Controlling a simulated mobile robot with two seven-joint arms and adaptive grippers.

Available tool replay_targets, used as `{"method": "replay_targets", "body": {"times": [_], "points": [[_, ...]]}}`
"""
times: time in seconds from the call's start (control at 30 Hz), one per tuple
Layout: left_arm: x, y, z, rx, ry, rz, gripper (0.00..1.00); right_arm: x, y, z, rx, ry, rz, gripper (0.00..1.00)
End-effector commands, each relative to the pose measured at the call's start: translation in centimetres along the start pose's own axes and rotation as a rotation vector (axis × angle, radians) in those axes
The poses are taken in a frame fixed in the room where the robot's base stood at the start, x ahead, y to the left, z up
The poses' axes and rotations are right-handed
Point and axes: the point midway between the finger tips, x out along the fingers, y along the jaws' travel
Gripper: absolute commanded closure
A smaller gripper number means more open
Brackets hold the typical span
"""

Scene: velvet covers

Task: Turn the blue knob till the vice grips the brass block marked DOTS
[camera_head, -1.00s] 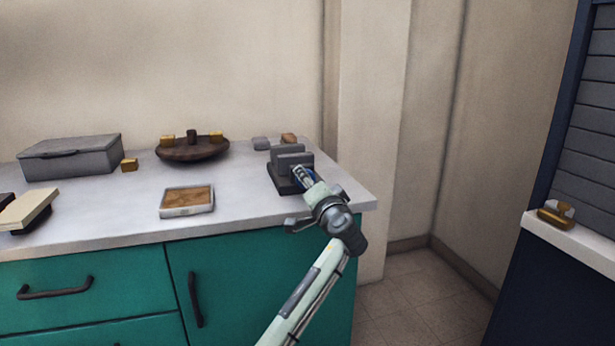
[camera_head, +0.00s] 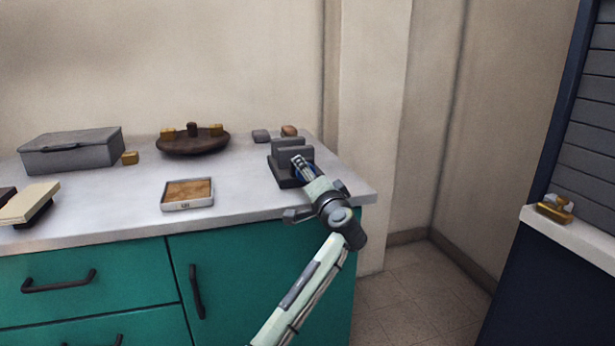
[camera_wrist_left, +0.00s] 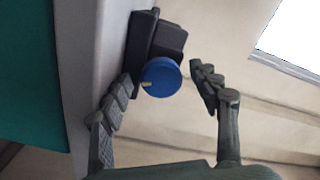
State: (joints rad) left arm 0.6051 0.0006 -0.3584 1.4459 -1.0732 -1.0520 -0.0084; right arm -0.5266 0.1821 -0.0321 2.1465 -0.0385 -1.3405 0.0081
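The dark grey vice (camera_head: 284,177) stands at the right end of the counter, its two upright jaws (camera_head: 292,145) close together. I cannot make out a block between them or any DOTS mark. The blue knob (camera_wrist_left: 161,77) is on the near side of the vice and shows fully in the left wrist view, with a small pale mark near its edge. My left gripper (camera_head: 299,165) is at the knob. In the wrist view its open fingers (camera_wrist_left: 162,76) stand either side of the knob, the left one close, the right one with a gap. My right gripper is not in view.
Small brass blocks sit by the grey box (camera_head: 72,152) and on the round dark stand (camera_head: 193,146). A shallow tray (camera_head: 187,207) lies at the front. A brass item (camera_head: 554,208) is on the right ledge.

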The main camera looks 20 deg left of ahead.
Motion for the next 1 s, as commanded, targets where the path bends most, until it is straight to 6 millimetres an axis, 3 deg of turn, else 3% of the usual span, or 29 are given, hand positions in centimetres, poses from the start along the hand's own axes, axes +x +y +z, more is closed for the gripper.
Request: {"method": "replay_targets", "body": {"times": [0.27, 0.7, 1.0], "points": [[-0.5, 0.0, -0.1, -0.002, 0.002, 0.000, 0.38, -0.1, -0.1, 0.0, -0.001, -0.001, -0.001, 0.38], [-6.9, 0.0, 0.0, -0.002, 0.001, 0.001, 0.38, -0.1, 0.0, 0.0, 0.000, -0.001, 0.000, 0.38], [-7.5, 0.0, 0.0, 0.000, 0.000, -0.001, 0.38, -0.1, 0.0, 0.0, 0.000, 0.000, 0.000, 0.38]]}}
